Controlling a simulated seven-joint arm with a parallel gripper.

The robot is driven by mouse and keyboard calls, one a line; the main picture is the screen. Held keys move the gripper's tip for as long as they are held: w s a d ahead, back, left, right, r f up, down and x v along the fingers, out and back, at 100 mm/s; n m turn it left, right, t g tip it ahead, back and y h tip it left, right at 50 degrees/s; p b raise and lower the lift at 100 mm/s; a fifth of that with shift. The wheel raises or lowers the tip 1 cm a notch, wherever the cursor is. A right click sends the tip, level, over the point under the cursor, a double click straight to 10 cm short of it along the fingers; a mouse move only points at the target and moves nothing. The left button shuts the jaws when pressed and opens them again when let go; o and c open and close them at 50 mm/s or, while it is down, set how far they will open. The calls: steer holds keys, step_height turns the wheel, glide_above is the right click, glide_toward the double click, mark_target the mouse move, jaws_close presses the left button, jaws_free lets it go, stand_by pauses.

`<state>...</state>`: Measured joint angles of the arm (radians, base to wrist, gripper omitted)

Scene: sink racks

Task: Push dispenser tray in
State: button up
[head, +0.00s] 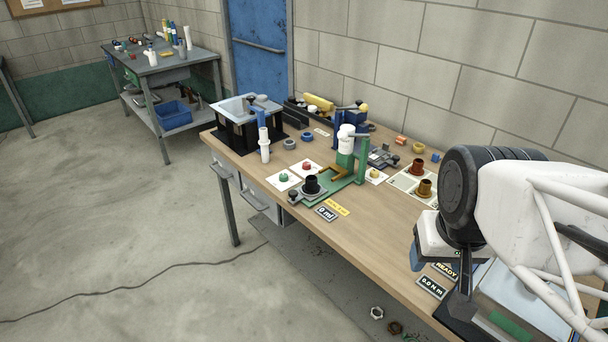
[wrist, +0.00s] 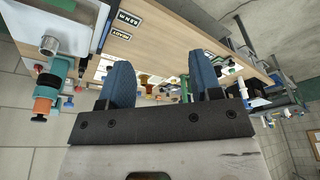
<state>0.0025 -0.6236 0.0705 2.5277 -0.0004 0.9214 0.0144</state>
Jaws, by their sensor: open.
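In the head view, a dispenser with a white top and green stand (head: 346,150) stands mid-table. A flat green tray (head: 328,190) extends from its foot toward the table's front edge, with a black cup (head: 312,186) on a round plate on it. I take this to be the dispenser tray; how far it is out is hard to judge. My gripper (wrist: 160,62) shows in the wrist view with two blue fingers apart and nothing between them. In the head view my arm is at the right, well away from the tray; I cannot make out the fingertips there.
A "0 ml" display (head: 326,213) lies in front of the tray. Red and green buttons (head: 283,176) sit to its left. Brown cups (head: 425,187) stand on a pale board to the right. A black-framed sink (head: 247,124) is at the far left. Bare tabletop lies between tray and arm.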

steer(key=w+a+f+t+y, duration=0.1)
steer(key=w+a+t, duration=0.1)
steer(key=w+a, duration=0.35)
steer(key=w+a+f+t+y, duration=0.1)
steer(key=w+a, duration=0.1)
steer(key=w, duration=0.7)
steer(key=w+a+t, duration=0.2)
steer(key=w+a, duration=0.2)
steer(key=w, duration=0.3)
steer(key=m+t+h, duration=0.4)
steer(key=t+h, duration=0.1)
steer(key=t, duration=0.1)
glide_above(293, 192)
steer(key=s+d, duration=0.2)
steer(key=s, duration=0.3)
step_height(293, 192, down, 15)
steer(key=a+f+h, duration=0.1)
steer(key=f, duration=0.2)
steer(key=a+f+m+t+h, duration=0.1)
steer(key=a+f+h, duration=0.1)
steer(key=f, duration=0.1)
steer(key=s+a+f+h, duration=0.1)
steer(key=a+f+h, duration=0.1)
steer(key=f, duration=0.1)
steer(key=shift+a+f+m+t, duration=0.2)
steer(key=shift+f+m+t, duration=0.1)
steer(key=shift+t, duration=0.1)
steer(key=shift+s+a+f+h, duration=0.2)
steer(key=shift+s+f+h, duration=0.1)
steer(key=shift+f+h, duration=0.2)
